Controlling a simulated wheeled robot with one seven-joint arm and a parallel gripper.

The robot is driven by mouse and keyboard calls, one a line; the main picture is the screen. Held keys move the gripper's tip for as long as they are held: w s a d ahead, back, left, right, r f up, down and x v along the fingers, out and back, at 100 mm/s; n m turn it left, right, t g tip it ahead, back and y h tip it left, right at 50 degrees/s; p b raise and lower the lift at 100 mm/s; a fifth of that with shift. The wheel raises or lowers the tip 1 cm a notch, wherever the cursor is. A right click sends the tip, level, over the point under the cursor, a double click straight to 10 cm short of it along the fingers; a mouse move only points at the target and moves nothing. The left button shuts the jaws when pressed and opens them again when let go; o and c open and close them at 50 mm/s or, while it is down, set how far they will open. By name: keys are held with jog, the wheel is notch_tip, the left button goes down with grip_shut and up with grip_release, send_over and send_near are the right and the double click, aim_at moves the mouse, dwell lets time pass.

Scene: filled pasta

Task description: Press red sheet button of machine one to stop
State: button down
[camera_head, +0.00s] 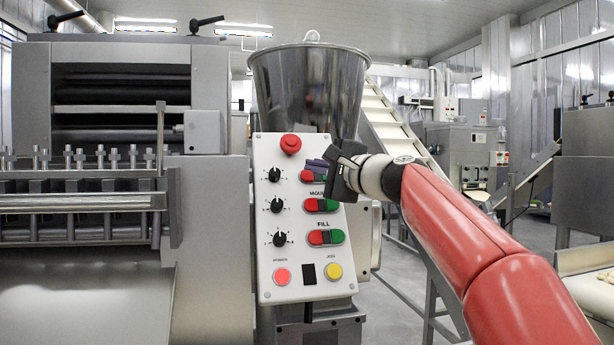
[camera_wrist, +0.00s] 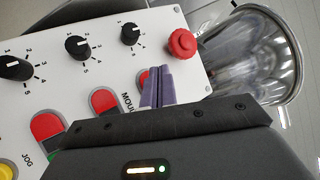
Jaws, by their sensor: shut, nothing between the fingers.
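The control panel (camera_head: 300,262) of the machine has three red-and-green button pairs. The top pair's red button (camera_head: 306,176) shows beside my gripper (camera_head: 321,168), and its label is hidden. My gripper is shut and empty, with its purple fingertips over this top pair. In the wrist view the shut fingertips (camera_wrist: 159,82) cover most of the same red button (camera_wrist: 144,77), whose edge shows at their left. I cannot tell whether they touch it. The green half is mostly hidden by the gripper.
A red mushroom button (camera_head: 291,144) sits above the top pair. Black knobs (camera_head: 275,175) line the left. The lower pairs (camera_head: 322,205) (camera_head: 326,237) and a yellow button (camera_head: 334,271) are below. A metal hopper (camera_head: 310,85) stands behind the panel.

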jog(key=s+r, duration=0.1)
jog(key=s+d+r, duration=0.1)
jog(key=s, duration=0.1)
jog(key=shift+s+r, duration=0.1)
jog(key=shift+s, duration=0.05)
dwell(0.6)
